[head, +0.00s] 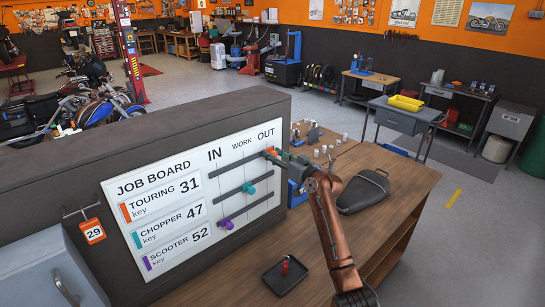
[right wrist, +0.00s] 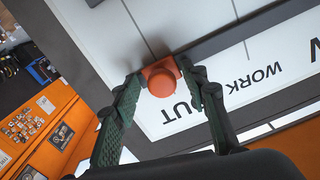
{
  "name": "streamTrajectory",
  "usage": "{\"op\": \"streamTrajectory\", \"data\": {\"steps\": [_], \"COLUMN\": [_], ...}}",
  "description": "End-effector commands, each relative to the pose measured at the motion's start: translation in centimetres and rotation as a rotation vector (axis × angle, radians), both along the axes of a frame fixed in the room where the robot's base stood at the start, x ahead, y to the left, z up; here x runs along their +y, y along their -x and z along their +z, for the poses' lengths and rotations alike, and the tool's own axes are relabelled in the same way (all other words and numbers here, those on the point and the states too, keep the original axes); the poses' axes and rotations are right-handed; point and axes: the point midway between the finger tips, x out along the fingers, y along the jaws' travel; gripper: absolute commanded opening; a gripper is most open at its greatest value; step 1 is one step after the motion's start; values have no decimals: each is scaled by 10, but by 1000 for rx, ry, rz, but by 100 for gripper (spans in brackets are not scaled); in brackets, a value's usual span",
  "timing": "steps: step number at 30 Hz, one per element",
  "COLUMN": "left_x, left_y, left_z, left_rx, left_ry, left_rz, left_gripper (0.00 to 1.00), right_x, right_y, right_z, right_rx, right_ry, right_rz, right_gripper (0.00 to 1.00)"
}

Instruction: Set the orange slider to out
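The job board (head: 150,185) is a white panel with three slider tracks under IN, WORK and OUT. The orange slider (head: 269,151) is at the right end of the top track, below the word OUT. It shows as a round orange knob in the right wrist view (right wrist: 161,78), partly covering the OUT lettering. The purple slider (head: 226,223) is toward the left. My left gripper is out of view.
A wooden bench (head: 395,205) below the board holds a dark motorcycle seat (head: 364,192) and a black tray (head: 273,283) with a small red item. An orange tag marked 29 (head: 92,231) hangs left of the board. A grey metal box (head: 45,270) stands at the lower left.

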Motion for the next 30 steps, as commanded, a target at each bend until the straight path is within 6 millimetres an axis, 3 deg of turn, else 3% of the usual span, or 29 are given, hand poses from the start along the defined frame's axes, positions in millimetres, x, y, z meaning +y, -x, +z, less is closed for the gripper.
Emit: {"op": "streamTrajectory", "data": {"steps": [17, 23, 30], "left_x": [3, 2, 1], "left_y": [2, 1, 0], "left_z": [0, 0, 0], "left_rx": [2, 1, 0], "left_ry": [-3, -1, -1], "left_rz": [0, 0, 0], "left_gripper": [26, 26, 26], "right_x": [-4, -19, -46], "right_y": [3, 24, 63], "right_z": [0, -1, 0], "right_rx": [-2, -4, -3], "right_ry": [4, 6, 4], "right_rz": [-2, -2, -2], "right_gripper": [40, 40, 40]}}
